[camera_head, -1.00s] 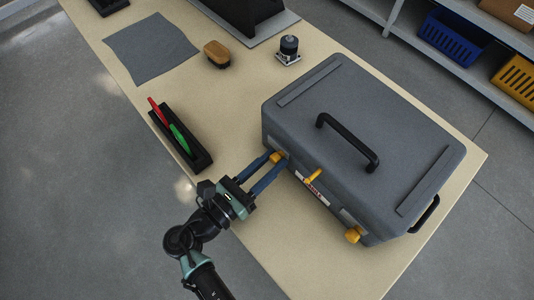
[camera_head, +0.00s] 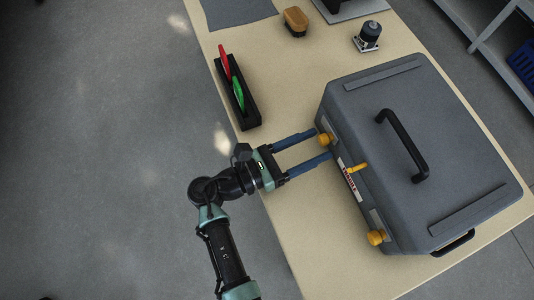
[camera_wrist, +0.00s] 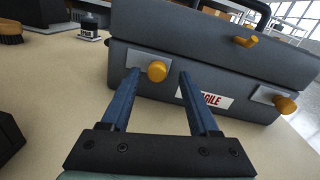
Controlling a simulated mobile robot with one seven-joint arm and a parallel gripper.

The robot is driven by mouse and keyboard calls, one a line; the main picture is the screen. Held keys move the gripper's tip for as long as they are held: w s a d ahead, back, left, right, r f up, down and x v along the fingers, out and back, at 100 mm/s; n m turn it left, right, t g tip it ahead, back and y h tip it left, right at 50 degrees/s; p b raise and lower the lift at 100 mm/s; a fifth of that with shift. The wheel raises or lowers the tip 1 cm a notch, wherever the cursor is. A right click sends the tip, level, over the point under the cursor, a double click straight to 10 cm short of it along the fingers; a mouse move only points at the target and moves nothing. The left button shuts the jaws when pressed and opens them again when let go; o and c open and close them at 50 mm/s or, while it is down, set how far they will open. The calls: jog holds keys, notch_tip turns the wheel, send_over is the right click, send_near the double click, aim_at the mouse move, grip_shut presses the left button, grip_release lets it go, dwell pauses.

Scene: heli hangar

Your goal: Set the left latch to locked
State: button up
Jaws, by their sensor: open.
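A grey case (camera_head: 400,150) with a black top handle stands closed on the table. Its front carries two yellow latch knobs, the left latch (camera_head: 325,139) and the right latch (camera_head: 376,237), with a yellow hasp (camera_head: 357,168) between them. In the wrist view the left latch (camera_wrist: 157,71) sits on a pale plate, and the right latch (camera_wrist: 285,104) is farther right. My gripper (camera_head: 322,144) is open, with its blue fingers pointing at the case front. In the wrist view the left latch shows between the fingertips (camera_wrist: 160,75); I cannot tell whether they touch it.
A black tray (camera_head: 247,113) with a red and a green tool lies left of the case. A brush (camera_head: 296,21) and a dark cylindrical part (camera_head: 369,36) stand farther back. Bare tabletop lies in front of the case.

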jog(key=v, duration=1.1)
jog(key=shift+s+a, duration=0.2)
